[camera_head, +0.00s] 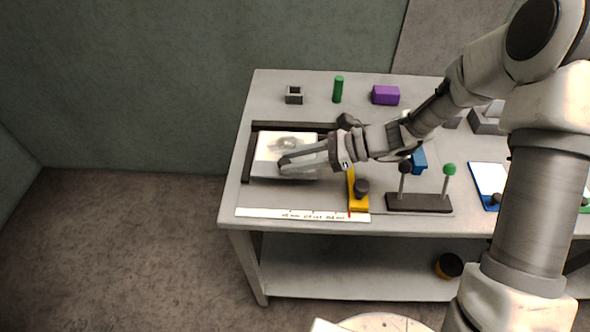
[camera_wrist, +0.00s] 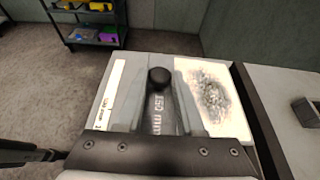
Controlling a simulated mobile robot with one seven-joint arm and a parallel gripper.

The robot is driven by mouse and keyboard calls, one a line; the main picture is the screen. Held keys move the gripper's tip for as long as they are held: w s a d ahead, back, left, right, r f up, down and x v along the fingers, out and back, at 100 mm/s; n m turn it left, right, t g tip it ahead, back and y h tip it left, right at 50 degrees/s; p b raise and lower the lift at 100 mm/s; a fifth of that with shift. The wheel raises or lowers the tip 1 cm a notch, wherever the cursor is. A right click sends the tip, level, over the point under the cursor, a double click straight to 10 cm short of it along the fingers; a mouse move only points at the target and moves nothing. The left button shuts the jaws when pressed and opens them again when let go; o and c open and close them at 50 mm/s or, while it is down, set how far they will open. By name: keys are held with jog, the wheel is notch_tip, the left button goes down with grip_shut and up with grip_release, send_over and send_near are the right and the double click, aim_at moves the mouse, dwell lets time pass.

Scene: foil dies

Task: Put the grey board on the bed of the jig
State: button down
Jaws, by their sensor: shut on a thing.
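My gripper (camera_head: 284,162) reaches in from the right, low over the left part of the table. In the wrist view its fingers (camera_wrist: 160,82) are shut on a black knob (camera_wrist: 160,77). The knob appears to belong to a narrow grey board marked "150 mm" (camera_wrist: 157,115), partly hidden between the fingers. The jig, with dark rails (camera_head: 249,165) at its back and left, lies beneath. A white sheet with a grey blotch (camera_head: 268,145) lies on it, also showing in the wrist view (camera_wrist: 222,118). I cannot tell whether the board touches the jig.
A white marked strip (camera_head: 300,215) lies along the front edge. A dark stand (camera_head: 420,203) with two posts is further right. A green cylinder (camera_head: 338,90) and purple block (camera_head: 385,95) stand behind.

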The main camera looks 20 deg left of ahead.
notch_tip(320, 180, down, 4)
jog(key=shift+r, duration=0.15)
jog(key=c, duration=0.5)
grip_release()
jog(key=shift+c, duration=0.2)
jog(key=v, duration=0.7)
jog(key=shift+w+d+r, duration=0.1)
jog(key=shift+d+r, duration=0.05)
jog(key=shift+d, duration=0.1)
jog(key=s+d+r+n+t+h, duration=0.4)
jog(key=s+d+r+n+h, duration=0.2)
jog(key=d+r, duration=0.4)
jog(key=s+d+r+n+t+h, duration=0.5)
jog(key=s+d+r+n+h, duration=0.2)
jog(key=d, duration=0.7)
notch_tip(320, 180, up, 3)
jog(key=shift+s+d+f+n+t, duration=0.1)
jog(key=shift+s+d+n+t, duration=0.15)
jog(key=shift+s+n, duration=0.4)
jog(key=shift+w+a, duration=0.1)
